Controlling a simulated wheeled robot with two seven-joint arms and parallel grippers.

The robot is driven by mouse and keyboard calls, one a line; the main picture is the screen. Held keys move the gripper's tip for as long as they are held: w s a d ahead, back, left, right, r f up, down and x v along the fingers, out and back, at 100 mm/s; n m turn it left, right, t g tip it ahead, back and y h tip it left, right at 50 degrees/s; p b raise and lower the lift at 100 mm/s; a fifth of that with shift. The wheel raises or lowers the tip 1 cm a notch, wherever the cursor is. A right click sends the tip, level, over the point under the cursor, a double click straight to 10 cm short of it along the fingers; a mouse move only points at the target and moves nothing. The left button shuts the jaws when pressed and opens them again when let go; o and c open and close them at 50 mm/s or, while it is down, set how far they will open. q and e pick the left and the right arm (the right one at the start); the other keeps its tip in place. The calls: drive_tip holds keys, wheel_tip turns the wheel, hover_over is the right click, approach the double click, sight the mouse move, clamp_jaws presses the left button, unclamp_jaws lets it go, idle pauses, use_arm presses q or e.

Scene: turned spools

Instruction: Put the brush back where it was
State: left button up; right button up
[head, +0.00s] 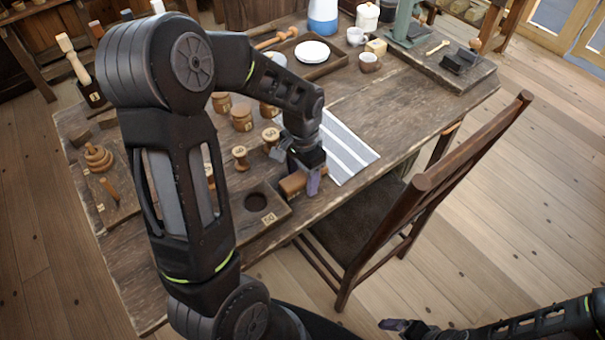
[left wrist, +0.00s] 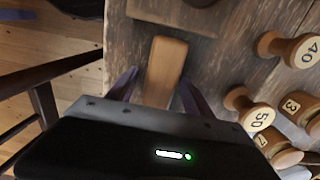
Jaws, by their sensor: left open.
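The brush, seen as a plain brown wooden block (head: 291,184), lies on the table near its front edge. It also shows in the left wrist view (left wrist: 166,62). My left gripper (head: 304,176) is over it, pointing down. In the left wrist view, the open fingers (left wrist: 158,92) stand on either side of the block's near end, with gaps visible. The bristles are hidden. My right gripper (head: 402,326) is at the bottom right, away from the table; its finger gap is unclear.
A board with a round empty hole (head: 255,202) and a number label lies beside the brush. Numbered spools (head: 240,158) stand close behind. A striped cloth (head: 346,148) lies to the right. A chair (head: 430,190) stands at the front edge.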

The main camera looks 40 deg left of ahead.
sight(303, 175)
use_arm(q)
wheel_tip(303, 175, up, 12)
drive_tip(key=shift+r, duration=0.2)
idle(0.4)
idle(0.7)
